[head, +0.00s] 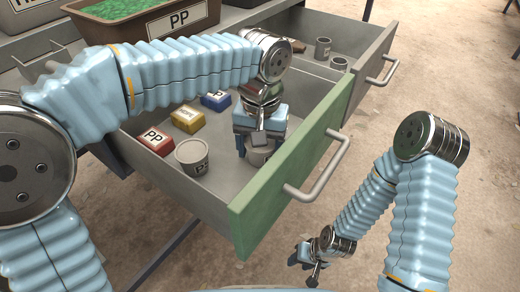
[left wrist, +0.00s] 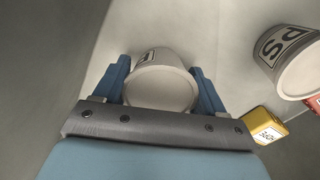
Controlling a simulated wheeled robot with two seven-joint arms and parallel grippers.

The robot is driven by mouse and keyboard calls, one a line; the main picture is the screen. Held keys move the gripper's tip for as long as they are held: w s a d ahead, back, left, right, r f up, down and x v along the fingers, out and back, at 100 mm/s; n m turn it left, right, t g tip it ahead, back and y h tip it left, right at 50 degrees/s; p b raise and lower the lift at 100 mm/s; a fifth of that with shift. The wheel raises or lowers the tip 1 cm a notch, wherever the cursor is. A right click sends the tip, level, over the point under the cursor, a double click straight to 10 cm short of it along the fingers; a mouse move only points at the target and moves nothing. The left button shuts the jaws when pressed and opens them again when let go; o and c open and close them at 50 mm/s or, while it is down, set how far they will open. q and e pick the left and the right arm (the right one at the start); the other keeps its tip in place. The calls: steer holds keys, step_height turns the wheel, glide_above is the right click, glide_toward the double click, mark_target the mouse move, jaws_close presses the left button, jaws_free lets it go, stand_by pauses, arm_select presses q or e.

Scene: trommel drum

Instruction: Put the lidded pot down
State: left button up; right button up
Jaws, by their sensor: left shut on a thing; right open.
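My left gripper (head: 258,142) reaches down into the open green-fronted drawer (head: 290,165). It is shut on the lidded pot (head: 262,155), a pale grey pot mostly hidden behind the fingers in the head view. In the left wrist view the lidded pot (left wrist: 160,88) sits between the two blue fingers (left wrist: 162,92), its pale round top towards the camera and part of a dark label showing. It is at or close to the drawer floor; I cannot tell whether it touches. My right gripper (head: 308,264) is open and empty, low outside the drawer.
A second grey pot (head: 192,157) stands left of the held one; it shows a PS label (left wrist: 288,45). Red (head: 156,139), yellow (head: 187,119) and blue (head: 216,100) blocks line the drawer's left side. Another open drawer behind holds small grey cups (head: 322,48). A PP bin (head: 150,22) stands above.

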arm_select(q)
steer(key=shift+f, duration=0.1)
steer(key=shift+f, duration=0.15)
steer(key=o, duration=1)
step_height(320, 180, up, 12)
steer(key=p, duration=0.3)
steer(key=shift+r, duration=0.2)
